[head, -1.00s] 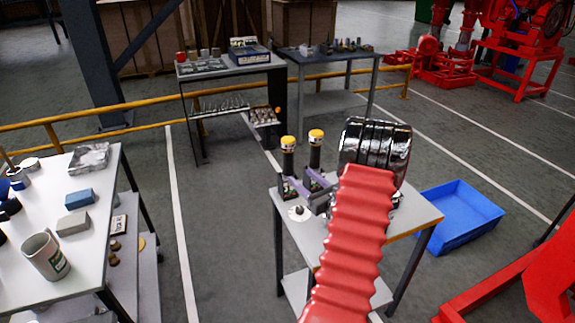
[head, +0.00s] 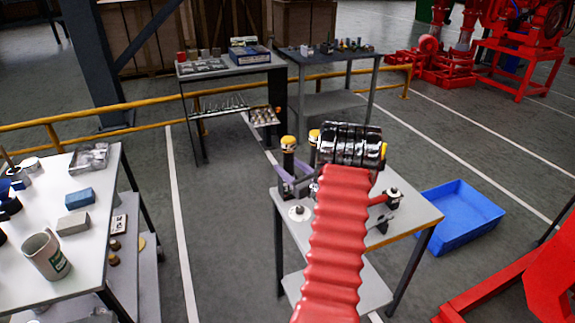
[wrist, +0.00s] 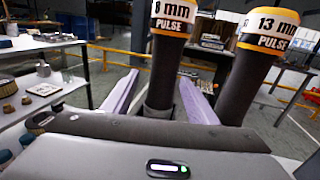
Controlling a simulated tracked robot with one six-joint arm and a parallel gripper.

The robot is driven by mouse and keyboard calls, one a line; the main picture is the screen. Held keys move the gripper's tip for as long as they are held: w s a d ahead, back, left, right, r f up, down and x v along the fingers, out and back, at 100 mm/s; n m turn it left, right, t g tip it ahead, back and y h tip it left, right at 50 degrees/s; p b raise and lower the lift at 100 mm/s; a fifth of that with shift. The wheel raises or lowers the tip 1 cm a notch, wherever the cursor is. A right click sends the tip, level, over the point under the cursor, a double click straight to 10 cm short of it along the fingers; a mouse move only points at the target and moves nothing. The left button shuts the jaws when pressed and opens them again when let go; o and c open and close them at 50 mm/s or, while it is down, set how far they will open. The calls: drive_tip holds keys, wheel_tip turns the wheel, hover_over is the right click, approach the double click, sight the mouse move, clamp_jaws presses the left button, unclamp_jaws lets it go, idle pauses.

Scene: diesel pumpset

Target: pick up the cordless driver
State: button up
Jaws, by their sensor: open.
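Two dark upright drivers with yellow-and-white tops stand on the small table (head: 405,222). In the wrist view, the left driver (wrist: 165,62) reads "8 mm PULSE" and the right driver (wrist: 249,72) reads "13 mm PULSE". In the head view, one driver (head: 288,158) is clear, and the other (head: 313,139) is partly hidden by my arm. My gripper (wrist: 160,78) is open, with lavender fingers low by the 8 mm driver. That driver appears between the fingers in the picture; contact cannot be told. The 13 mm driver is right of the fingers.
A red-handled item (head: 379,199) and a round light disc (head: 299,213) are on the same table. A blue bin (head: 458,216) stands on the floor to the right. A cluttered bench (head: 100,235) is at left. A yellow rail (head: 150,128) runs behind.

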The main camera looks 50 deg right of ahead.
drive_tip(key=shift+w, duration=0.1)
drive_tip(key=x, duration=0.5)
drive_tip(key=shift+d, duration=0.2)
drive_tip(key=shift+c, duration=0.4)
clamp_jaws()
idle(0.6)
drive_tip(key=shift+r, duration=0.15)
